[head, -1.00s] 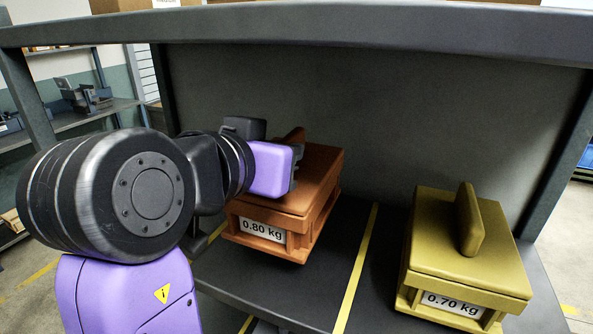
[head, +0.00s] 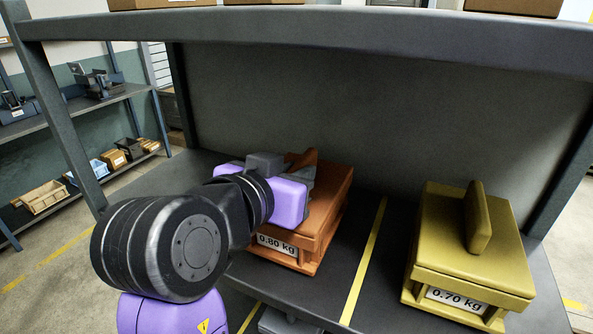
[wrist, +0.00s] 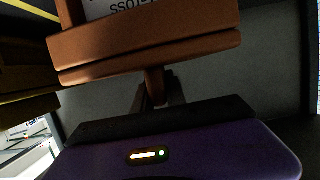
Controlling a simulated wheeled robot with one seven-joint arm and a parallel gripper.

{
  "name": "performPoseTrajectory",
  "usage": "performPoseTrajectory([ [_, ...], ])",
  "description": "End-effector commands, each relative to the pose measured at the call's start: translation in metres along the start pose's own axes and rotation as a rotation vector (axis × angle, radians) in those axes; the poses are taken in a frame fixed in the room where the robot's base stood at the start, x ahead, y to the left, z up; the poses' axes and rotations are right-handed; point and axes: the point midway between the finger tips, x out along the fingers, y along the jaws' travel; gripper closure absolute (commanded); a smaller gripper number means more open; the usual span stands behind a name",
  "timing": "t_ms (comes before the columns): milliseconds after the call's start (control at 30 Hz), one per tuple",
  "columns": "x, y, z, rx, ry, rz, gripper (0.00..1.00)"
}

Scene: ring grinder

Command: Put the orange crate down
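The orange crate (head: 330,205), labelled 0.80 kg, is at the left part of the shelf deck in the head view. It is upright, with an upright fin-like handle (head: 303,157) on its lid. My gripper (head: 306,173) is at that handle, its fingers partly hidden. In the wrist view the crate (wrist: 150,45) fills the upper part, and its handle runs down between my fingers (wrist: 158,98), which appear shut on it. The crate's underside is low over the deck; I cannot tell whether it touches.
A yellow-green crate (head: 470,245), labelled 0.70 kg, stands on the deck (head: 365,225) at right. A yellow stripe (head: 366,260) runs between the crates. An upper shelf beam (head: 300,38) crosses above, and a left post (head: 62,110) stands beside my arm.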

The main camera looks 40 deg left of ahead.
Motion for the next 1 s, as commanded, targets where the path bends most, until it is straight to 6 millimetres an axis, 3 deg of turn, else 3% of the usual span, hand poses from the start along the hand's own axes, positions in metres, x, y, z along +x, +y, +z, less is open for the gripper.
performPoseTrajectory([
  [33, 0.0, 0.0, 0.001, -0.001, -0.001, 0.0, 0.74],
  [100, 0.0, 0.0, 0.0, -0.001, -0.001, 0.0, 0.62],
  [533, -0.006, 0.0, -0.002, 0.001, 0.001, -0.001, 0.62],
  [1000, -0.093, -0.001, -0.001, 0.002, 0.002, -0.003, 0.62],
])
